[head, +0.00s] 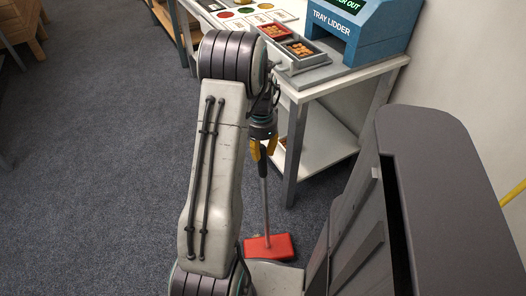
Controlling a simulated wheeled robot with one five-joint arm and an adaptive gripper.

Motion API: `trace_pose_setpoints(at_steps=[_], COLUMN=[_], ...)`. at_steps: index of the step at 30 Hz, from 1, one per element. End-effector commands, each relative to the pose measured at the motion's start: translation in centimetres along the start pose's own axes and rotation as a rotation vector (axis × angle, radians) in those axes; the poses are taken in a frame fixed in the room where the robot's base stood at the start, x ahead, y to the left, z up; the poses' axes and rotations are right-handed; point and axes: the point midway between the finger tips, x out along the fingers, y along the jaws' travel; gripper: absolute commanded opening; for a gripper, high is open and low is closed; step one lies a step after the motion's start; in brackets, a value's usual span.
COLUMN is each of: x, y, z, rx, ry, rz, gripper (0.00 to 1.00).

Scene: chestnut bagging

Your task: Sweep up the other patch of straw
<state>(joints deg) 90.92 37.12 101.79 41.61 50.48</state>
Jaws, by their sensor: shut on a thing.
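My gripper (264,149), with yellow fingers, is shut on the grey handle of a broom (264,200). The broom hangs nearly upright below my gripper. Its flat red head (268,247) is at or just above the grey carpet; I cannot tell whether it touches. My arm crosses the middle of the head view and hides part of the floor. No straw shows in this view.
A workbench (292,165) with a lower shelf stands close behind the broom. It bears a blue tray lidder (345,32) and red trays (301,50) of chestnuts. A wooden piece (22,25) is at top left. The carpet (95,150) on the left is clear.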

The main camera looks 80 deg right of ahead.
Motion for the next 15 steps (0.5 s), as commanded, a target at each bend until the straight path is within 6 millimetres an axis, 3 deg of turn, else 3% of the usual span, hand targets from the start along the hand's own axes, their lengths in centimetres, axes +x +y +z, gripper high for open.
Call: trace_pose_setpoints(at_steps=[15], x=[-0.2], y=[-3.0], z=[0.1], rx=[-0.001], ry=[0.001], rz=[0.000], gripper=[0.00])
